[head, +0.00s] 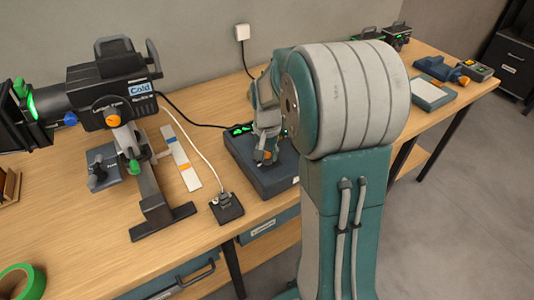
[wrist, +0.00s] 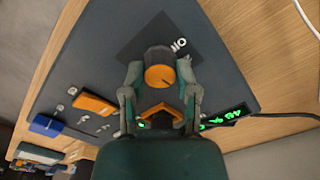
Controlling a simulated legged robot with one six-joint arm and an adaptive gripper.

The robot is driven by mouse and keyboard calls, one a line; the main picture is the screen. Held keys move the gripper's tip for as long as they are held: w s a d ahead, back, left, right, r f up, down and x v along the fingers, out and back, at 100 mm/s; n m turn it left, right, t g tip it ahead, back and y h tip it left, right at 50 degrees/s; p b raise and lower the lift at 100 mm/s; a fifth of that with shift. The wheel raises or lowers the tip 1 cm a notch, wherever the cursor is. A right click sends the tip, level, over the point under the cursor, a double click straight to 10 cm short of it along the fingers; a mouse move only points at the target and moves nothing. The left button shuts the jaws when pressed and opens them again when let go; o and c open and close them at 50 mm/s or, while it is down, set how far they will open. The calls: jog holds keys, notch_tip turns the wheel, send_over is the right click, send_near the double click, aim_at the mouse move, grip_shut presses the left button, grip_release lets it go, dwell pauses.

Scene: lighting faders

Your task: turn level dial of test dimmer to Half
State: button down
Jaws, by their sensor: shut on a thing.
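The test dimmer is a dark blue-grey box (head: 262,184) on the wooden table, partly hidden behind my arm in the head view. In the wrist view its top (wrist: 98,48) fills much of the picture. Its level dial (wrist: 159,76) is a dark round knob with an orange cap, on a darker square with a small white mark beside it. My gripper (wrist: 159,71) is shut on the dial, one finger on each side. In the head view my gripper (head: 265,153) is low over the box. The dial's setting is too small to read.
An orange slider (wrist: 92,103) and a green-lit display (wrist: 224,117) are near the dial. A stage light (head: 115,95) stands on the left, with a small black socket box (head: 227,207) between it and the dimmer. Cables cross the table. Other devices (head: 432,92) sit at the far right.

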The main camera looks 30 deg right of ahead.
jog(key=shift+f+m, duration=0.1)
jog(key=shift+m, duration=0.4)
jog(key=shift+c, duration=1.8)
grip_release()
notch_tip(320, 180, up, 12)
jog(key=shift+w+a, duration=0.1)
